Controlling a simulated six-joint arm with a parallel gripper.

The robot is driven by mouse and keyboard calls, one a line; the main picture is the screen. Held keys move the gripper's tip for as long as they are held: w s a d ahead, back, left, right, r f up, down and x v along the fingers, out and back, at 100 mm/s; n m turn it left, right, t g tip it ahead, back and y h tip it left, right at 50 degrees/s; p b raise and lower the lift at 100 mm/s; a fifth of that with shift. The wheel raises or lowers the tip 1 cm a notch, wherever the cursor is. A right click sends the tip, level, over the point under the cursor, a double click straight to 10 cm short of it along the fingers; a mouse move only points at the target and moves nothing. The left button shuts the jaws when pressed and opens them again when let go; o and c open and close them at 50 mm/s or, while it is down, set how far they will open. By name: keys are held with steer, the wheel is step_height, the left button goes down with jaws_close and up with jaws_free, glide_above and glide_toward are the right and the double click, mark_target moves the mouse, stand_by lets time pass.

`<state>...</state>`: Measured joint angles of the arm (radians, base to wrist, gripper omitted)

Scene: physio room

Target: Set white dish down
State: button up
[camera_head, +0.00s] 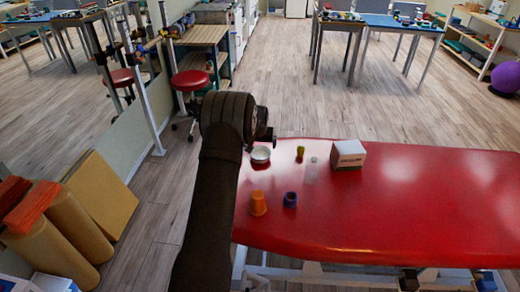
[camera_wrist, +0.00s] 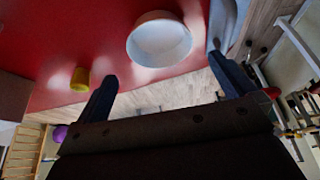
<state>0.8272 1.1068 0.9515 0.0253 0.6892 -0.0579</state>
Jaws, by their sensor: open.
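The white dish (camera_head: 261,155) is a small round bowl at the far left corner of the red padded table (camera_head: 400,215), and it looks upright on the surface. In the wrist view the dish (camera_wrist: 160,42) lies just beyond my fingertips, with its pale inside showing. My gripper (camera_wrist: 164,68) is open, its two dark fingers spread wide with nothing held between them. I cannot tell whether a finger touches the dish. In the head view my arm hides most of the gripper.
A yellow-green cup (camera_head: 300,151), a clear bottle (camera_head: 311,170) and a white-and-brown box (camera_head: 348,154) stand right of the dish. An orange cup (camera_head: 258,203) and a blue ring-like cup (camera_head: 290,199) stand nearer. The table's right half is clear.

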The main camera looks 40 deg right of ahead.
steer(key=shift+v, duration=2.75)
steer(key=shift+f, duration=0.1)
glide_toward(261, 155)
steer(key=x, duration=0.4)
steer(key=shift+a+f, duration=0.1)
steer(key=shift+f, duration=0.25)
steer(key=shift+w, duration=0.15)
steer(key=shift+r, duration=1.4)
